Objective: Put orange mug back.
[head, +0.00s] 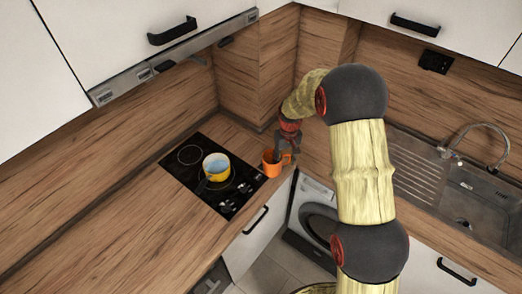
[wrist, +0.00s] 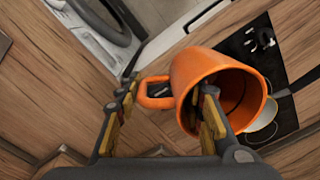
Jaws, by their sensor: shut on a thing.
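The orange mug (head: 270,164) is at the counter beside the right corner of the black hob, near the front edge. In the wrist view the orange mug (wrist: 185,72) shows its open mouth and its handle, which points left. My gripper (head: 287,153) is shut on the mug from its handle side. In the wrist view one finger of my gripper (wrist: 166,108) is inside the mouth and the other is outside, past the handle. I cannot tell whether the mug's base touches the counter.
A washing machine (head: 313,212) is below the counter. The sink (head: 470,195) is at the right. The wooden counter (head: 130,225) left of the hob is clear.

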